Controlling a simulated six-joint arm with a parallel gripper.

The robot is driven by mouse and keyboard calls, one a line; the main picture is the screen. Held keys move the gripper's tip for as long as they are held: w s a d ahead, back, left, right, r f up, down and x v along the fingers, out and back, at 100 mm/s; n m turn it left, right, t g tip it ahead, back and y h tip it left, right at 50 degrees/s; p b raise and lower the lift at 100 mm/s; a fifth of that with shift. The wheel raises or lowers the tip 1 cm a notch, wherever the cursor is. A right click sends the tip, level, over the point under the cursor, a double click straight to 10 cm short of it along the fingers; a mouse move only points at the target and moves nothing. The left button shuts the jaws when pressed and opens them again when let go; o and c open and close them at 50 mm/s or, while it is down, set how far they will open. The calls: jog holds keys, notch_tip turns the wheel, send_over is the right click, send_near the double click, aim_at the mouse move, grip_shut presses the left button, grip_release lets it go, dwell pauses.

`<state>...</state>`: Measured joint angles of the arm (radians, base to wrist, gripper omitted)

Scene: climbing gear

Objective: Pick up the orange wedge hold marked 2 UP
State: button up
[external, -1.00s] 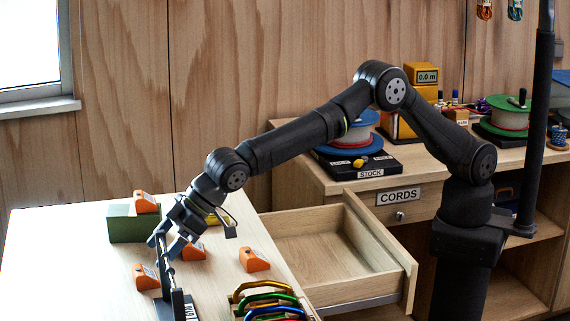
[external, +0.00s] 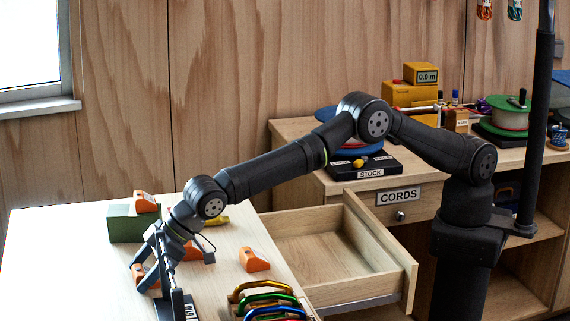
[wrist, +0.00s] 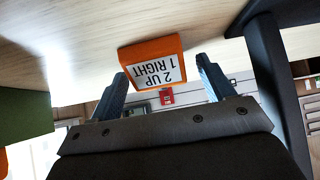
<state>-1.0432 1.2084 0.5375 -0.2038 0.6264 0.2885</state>
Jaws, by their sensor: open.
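The orange wedge hold (wrist: 150,50) shows in the wrist view with a white label reading 2 UP and 1 RIGHT, upside down in the picture. It stands on the pale bench top. My gripper (wrist: 162,76) is open, with one finger on each side of the hold; I cannot tell if either finger touches it. In the external view my gripper (external: 146,270) is low over the front left of the bench, and its fingers hide much of the hold (external: 139,272).
Other orange holds are on the green block (external: 145,203), behind my wrist (external: 193,251) and to the right (external: 255,261). A dark stand with a post (external: 178,305) is close beside my gripper. The drawer (external: 310,250) is open.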

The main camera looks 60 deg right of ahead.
jog(key=c, duration=1.1)
jog(key=shift+o, duration=0.2)
jog(key=shift+r, duration=0.1)
